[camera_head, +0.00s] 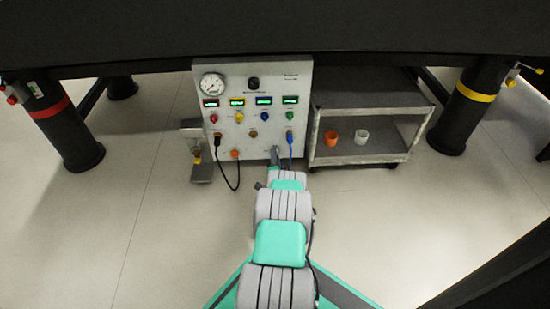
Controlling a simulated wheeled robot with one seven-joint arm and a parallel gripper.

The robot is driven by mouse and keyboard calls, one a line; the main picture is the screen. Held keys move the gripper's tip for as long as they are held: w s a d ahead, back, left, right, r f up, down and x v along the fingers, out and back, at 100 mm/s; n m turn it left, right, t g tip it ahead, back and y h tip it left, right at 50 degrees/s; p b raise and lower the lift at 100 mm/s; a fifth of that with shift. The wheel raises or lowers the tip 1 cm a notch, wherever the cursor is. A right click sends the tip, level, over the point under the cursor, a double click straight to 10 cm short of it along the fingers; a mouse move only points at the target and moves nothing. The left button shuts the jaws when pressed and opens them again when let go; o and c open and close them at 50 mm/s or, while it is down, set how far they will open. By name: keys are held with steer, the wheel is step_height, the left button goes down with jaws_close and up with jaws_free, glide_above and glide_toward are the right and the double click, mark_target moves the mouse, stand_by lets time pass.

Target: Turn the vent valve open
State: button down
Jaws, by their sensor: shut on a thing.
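A light grey instrument panel (248,75) stands under the dark bench, with a dial gauge (212,84), green-lit displays and coloured knobs. No label that I can read marks the vent valve. A brass-coloured fitting (196,157) sits on a grey stand left of the panel, and an orange round part (235,154) sits low on the panel. My arm reaches up from the bottom middle. My gripper (275,154) is small at its far end, by the panel's lower right. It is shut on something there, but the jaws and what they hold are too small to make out.
A black cable (232,187) loops below the panel, and a blue cable (290,150) hangs close beside my gripper. A grey cart (370,97) on the right carries an orange cup (331,138) and a white cup (361,136). The floor at left is clear.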

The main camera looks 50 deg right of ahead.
stand_by(0.4)
steer(key=c, duration=1)
jaws_free()
steer(key=shift+c, duration=0.2)
steer(key=p+v, duration=0.4)
steer(key=v, duration=0.3)
steer(key=shift+s+a, duration=0.25)
steer(key=shift+s, duration=0.05)
steer(key=shift+s, duration=0.1)
